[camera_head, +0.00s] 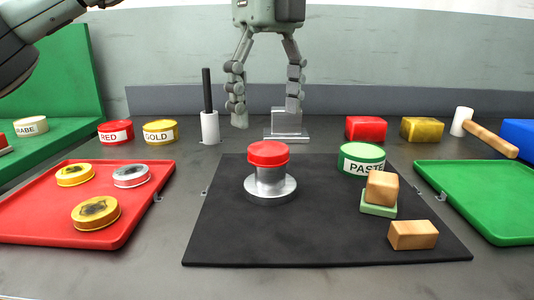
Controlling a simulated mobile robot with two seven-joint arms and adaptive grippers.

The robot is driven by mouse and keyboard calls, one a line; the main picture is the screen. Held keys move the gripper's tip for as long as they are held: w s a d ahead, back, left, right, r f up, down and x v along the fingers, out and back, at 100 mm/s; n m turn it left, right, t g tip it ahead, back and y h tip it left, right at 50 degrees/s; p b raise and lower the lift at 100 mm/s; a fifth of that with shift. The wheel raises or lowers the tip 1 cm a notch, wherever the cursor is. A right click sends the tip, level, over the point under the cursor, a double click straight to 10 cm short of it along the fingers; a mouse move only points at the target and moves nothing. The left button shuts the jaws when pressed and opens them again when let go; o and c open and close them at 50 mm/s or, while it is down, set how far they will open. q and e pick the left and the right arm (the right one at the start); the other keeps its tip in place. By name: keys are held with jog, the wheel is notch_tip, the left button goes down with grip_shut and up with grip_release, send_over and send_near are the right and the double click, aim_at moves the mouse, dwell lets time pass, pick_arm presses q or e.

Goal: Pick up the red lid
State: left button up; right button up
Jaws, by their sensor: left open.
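The red lid (268,153) sits on top of a silver round stand (270,183) with a wide base, on the black mat (330,225). My left gripper (266,112) points downward above and apparently behind the lid, with its two fingers spread wide and nothing between them. The fingertips look clear of the lid. My right gripper is not in view.
A red tray (128,222) with several tins lies left and an empty green tray (485,210) right. A green PASTE tin (361,158) and wooden blocks (413,235) share the mat.

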aim_at(269, 148)
pick_arm(q)
notch_tip(269, 148, down, 4)
jog(key=shift+w+r, duration=0.1)
jog(key=shift+f, duration=0.65)
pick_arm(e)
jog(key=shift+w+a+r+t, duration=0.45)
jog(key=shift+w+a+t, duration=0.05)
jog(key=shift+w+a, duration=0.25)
pick_arm(q)
jog(key=shift+c, duration=0.5)
jog(key=c, duration=0.9)
jog(key=shift+c, duration=0.2)
jog(key=shift+r, duration=0.1)
